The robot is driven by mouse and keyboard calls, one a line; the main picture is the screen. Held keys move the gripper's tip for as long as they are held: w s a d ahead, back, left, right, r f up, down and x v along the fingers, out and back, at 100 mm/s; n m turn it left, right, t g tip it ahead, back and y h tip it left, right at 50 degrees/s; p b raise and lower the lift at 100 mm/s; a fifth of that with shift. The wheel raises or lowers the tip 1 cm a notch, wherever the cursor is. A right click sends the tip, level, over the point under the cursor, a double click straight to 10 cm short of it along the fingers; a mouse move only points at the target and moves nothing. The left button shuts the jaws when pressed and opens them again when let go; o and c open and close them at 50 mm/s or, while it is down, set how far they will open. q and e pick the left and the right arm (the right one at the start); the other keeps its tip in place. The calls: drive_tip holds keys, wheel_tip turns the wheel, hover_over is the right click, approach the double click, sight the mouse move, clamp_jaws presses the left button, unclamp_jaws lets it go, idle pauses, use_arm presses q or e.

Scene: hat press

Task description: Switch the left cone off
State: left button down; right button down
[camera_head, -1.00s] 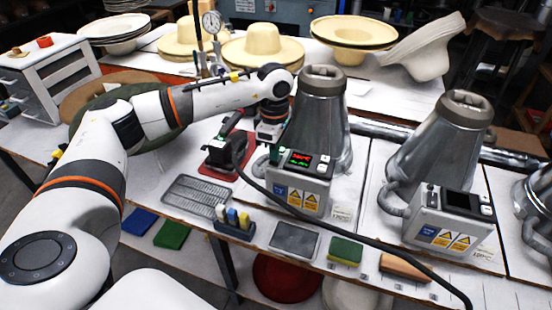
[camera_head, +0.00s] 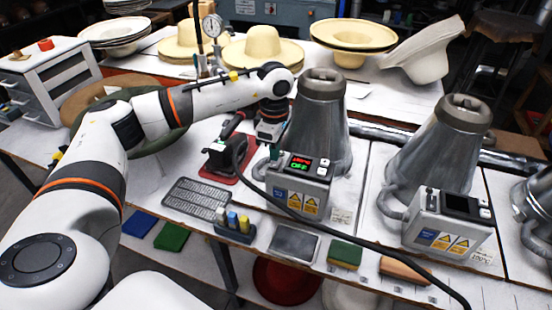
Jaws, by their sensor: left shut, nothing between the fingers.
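The left cone (camera_head: 319,118) is a grey metal steamer cone at the middle of the bench. Its control box (camera_head: 299,190) is at its front, with a small lit display (camera_head: 309,164) and warning stickers. The display has a red upper line and a green lower line that seems to read OFF. My left gripper (camera_head: 273,152) points down at the box's top left corner, shut and empty. My right gripper is not in view.
The right cone (camera_head: 440,145) has a similar box (camera_head: 449,227) with a dark display. A black iron (camera_head: 227,153) on a red pad stands left of my gripper. A black hose crosses in front of the left box. Straw hats (camera_head: 262,47) stand behind.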

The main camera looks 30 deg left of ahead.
sight(275, 165)
use_arm(q)
wheel_tip(275, 165, up, 5)
drive_tip(key=shift+f+p, duration=0.1)
drive_tip(key=shift+p, duration=1.15)
